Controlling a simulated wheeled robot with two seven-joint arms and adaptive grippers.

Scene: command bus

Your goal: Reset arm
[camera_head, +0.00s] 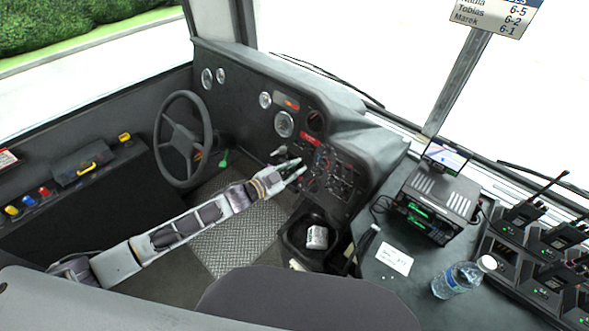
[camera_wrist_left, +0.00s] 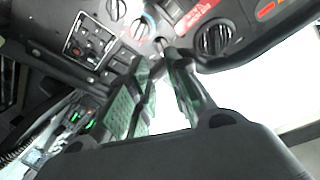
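My left arm (camera_head: 185,227) reaches in from the left across the driver's area, stretched toward the dashboard. My left gripper (camera_head: 300,168) is close in front of the dashboard's control panel (camera_head: 335,170). In the left wrist view its two fingers (camera_wrist_left: 160,85) point at the panel, with a gap between the tips. A small metal knob or key-like part shows near the tips; I cannot tell whether they touch it. Nothing is clearly held. My right gripper is in neither view.
The steering wheel (camera_head: 183,138) stands left of the gripper. A bin (camera_head: 292,240) with a can (camera_head: 317,237) is below it. A radio unit (camera_head: 432,205), a bottle (camera_head: 462,279), a white card (camera_head: 394,259) and walkie-talkies (camera_head: 540,200) occupy the right counter. A seat back (camera_head: 300,300) is in front.

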